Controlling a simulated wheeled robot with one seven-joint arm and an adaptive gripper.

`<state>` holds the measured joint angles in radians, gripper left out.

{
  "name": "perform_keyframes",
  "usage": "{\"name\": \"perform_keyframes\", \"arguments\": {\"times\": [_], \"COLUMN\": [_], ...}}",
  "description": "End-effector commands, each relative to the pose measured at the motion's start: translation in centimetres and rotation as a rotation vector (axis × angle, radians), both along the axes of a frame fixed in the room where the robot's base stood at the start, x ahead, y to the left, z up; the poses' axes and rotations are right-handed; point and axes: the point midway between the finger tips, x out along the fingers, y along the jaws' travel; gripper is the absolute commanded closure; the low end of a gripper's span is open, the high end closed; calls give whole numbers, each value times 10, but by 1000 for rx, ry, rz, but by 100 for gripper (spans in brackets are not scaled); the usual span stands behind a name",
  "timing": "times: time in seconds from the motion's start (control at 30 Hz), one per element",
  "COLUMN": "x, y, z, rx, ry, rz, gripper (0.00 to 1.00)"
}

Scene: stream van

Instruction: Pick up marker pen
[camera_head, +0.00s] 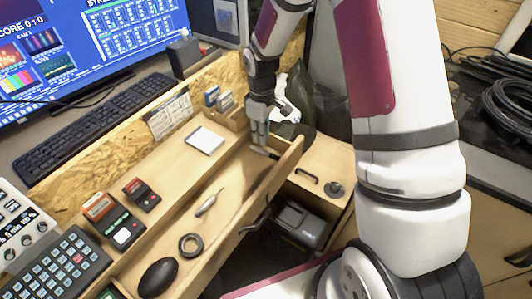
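My gripper (262,150) points down into the far end of the open wooden drawer (228,237), close to its end wall. Its fingers look close together, but I cannot tell whether they are shut or hold anything. No marker pen can be made out for certain. A slim grey-and-white pen-like object (208,203) lies in the middle of the drawer, to the left of and nearer than my gripper. It is too small to tell whether it is the marker pen. The drawer floor right under my fingertips is partly hidden.
A black tape ring (191,245) and a black mouse (157,277) lie nearer in the drawer. The desk holds a white card (205,140), small red-and-black boxes (141,193) and a keypad (58,268). A dark case (299,222) stands below the drawer.

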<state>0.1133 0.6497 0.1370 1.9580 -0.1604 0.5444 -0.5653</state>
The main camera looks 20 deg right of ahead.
Motion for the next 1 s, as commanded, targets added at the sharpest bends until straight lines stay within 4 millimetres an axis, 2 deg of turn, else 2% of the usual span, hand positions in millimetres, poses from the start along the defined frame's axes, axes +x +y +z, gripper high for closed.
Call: {"name": "perform_keyframes", "arguments": {"times": [0.23,0.53,0.87,0.93,1.0], "x": [1,5,6,6,6], "y": [1,3,3,3,3], "z": [-17,-57,-63,-63,-63], "rx": [0,-1,1,1,1], "ry": [1,2,-1,-1,-1], "rz": [0,0,-1,-1,-1], "gripper": [82,82,82,98,100]}}
